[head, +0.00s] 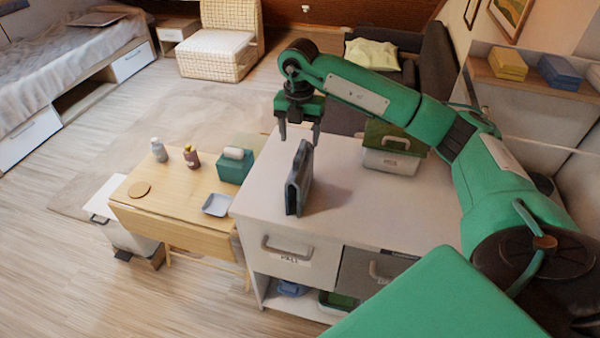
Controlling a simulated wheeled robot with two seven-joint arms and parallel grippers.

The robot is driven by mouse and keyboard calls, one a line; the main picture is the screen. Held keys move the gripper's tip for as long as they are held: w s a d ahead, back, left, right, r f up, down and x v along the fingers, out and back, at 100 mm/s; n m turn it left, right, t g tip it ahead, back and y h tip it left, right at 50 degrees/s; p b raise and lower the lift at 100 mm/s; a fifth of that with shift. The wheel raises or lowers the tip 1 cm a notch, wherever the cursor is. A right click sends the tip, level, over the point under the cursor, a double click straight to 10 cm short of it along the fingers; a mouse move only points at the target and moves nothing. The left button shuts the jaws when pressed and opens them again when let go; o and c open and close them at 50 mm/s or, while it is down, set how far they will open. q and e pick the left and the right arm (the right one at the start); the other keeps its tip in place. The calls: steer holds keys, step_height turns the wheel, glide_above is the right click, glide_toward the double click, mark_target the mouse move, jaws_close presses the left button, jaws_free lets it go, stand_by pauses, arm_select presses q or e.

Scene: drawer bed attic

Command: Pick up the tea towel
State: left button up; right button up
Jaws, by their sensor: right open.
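A dark grey, folded thing (298,180), which looks like the tea towel, stands upright on the light cabinet top (345,205) near its left side. It is narrow seen from here, with a lighter grey face towards the left. My right gripper (299,133) points down just above its upper end. Its two fingers are apart, with nothing visible between them. From this angle I cannot tell whether the fingertips reach down beside the towel's top. My left gripper is not in view.
A green-lidded box (393,150) stands at the back of the cabinet top. On the left, a lower wooden table (180,195) holds two bottles, a green tissue box (235,166), a small grey dish (217,204) and a round coaster. The cabinet top right of the towel is clear.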

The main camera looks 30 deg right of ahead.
mark_target(299, 147)
step_height(299, 147, down, 3)
steer(key=shift+f, duration=0.2)
steer(key=f+p, duration=0.1)
steer(key=f, duration=0.1)
steer(key=s+f+p, duration=0.1)
steer(key=f+p, duration=0.1)
steer(key=shift+a+f, duration=0.15)
steer(key=shift+f, duration=0.6)
steer(key=c, duration=1.1)
